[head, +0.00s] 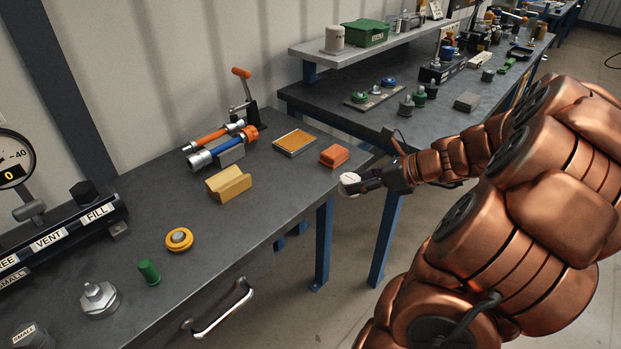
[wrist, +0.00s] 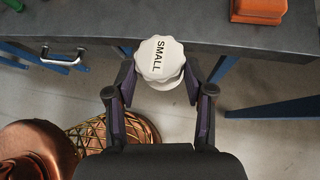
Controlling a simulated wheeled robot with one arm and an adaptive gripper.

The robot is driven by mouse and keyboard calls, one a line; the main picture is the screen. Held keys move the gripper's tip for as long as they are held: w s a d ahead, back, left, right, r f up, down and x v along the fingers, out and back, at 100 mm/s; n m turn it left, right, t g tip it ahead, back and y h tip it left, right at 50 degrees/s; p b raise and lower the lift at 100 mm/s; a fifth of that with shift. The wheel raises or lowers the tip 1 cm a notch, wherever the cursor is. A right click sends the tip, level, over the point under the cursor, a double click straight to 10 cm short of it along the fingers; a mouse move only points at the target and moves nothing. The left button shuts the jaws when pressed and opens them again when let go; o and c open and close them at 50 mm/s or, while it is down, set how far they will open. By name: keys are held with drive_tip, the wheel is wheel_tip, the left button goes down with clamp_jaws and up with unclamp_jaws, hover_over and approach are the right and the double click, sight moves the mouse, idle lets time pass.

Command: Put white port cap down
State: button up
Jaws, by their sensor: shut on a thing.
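The white port cap (wrist: 160,60) has a scalloped rim and the word SMALL on its top. My gripper (wrist: 160,90) is shut on it, with one dark finger on each side. In the head view the cap (head: 349,181) shows small and pale at the tips of my gripper (head: 362,184). The cap is at the front edge of the near workbench (head: 215,260), beside the orange block. In the wrist view it overlaps the bench edge, with floor visible below it. I cannot tell its height relative to the bench top.
An orange block (head: 333,156) lies near the bench corner, close to the cap. A yellow block (head: 229,184), an orange-topped pad (head: 295,142) and a yellow ring (head: 179,239) lie farther left. Bare bench top lies between the yellow block and the front edge. A second bench (head: 340,95) stands behind.

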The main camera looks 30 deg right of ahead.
drive_tip(key=w, duration=0.5)
drive_tip(key=w+f, duration=0.1)
drive_tip(key=w, duration=0.4)
drive_tip(key=w+a, duration=0.1)
drive_tip(key=w, duration=0.5)
drive_tip(key=shift+f+p, duration=0.3)
drive_tip(key=shift+p, duration=0.1)
wheel_tip(320, 180, down, 3)
drive_tip(key=shift+s+f, duration=0.15)
drive_tip(key=shift+f, duration=0.05)
drive_tip(key=o, duration=1)
drive_tip(key=shift+d+r, duration=0.1)
drive_tip(key=shift+d, duration=0.05)
drive_tip(key=v, duration=1.1)
drive_tip(key=shift+s+d+r, duration=0.2)
drive_tip(key=shift+s, duration=0.1)
